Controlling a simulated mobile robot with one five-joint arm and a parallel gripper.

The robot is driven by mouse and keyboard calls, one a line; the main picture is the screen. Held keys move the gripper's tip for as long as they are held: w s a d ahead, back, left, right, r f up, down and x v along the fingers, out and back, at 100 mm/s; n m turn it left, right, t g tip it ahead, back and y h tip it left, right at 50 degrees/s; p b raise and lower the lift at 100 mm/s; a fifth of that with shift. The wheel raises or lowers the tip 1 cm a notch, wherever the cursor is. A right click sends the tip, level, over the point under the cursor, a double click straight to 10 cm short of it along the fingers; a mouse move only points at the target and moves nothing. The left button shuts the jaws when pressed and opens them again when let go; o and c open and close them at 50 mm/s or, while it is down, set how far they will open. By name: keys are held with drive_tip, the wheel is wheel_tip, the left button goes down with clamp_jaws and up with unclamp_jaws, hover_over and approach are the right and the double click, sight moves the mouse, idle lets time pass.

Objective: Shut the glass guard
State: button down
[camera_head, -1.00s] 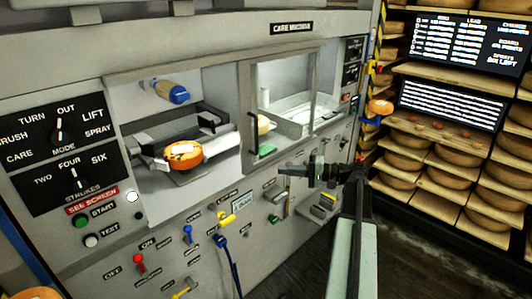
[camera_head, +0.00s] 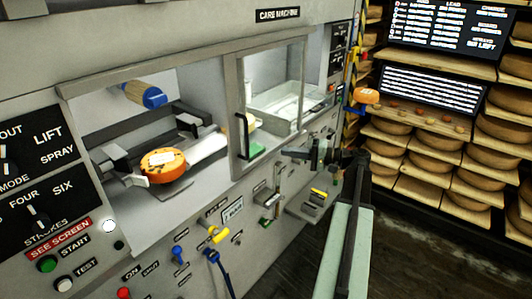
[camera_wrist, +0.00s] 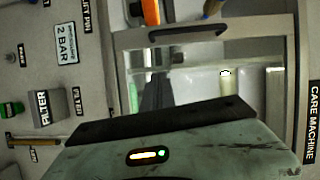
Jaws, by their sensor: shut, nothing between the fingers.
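The glass guard (camera_head: 272,100) is a framed clear pane with a dark upright handle (camera_head: 243,137) on its left edge. It stands over the right part of the care machine's opening, and the left part is uncovered. In the wrist view the handle (camera_wrist: 188,32) lies across the top of the pane. My gripper (camera_head: 292,153) is shut and empty, in front of the machine, below and to the right of the handle and apart from it. Its fingertips are hard to make out in the wrist view.
An orange cheese wheel (camera_head: 163,165) sits in the uncovered bay below a blue-ended roller (camera_head: 145,95). Cheese shelves (camera_head: 425,187) stand at the right. Dark floor is clear.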

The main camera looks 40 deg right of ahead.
drive_tip(key=w+a, duration=0.6)
drive_tip(key=a, duration=0.3)
drive_tip(key=shift+a+f+b, duration=0.25)
drive_tip(key=shift+f+b, duration=0.15)
drive_tip(key=shift+d, duration=0.1)
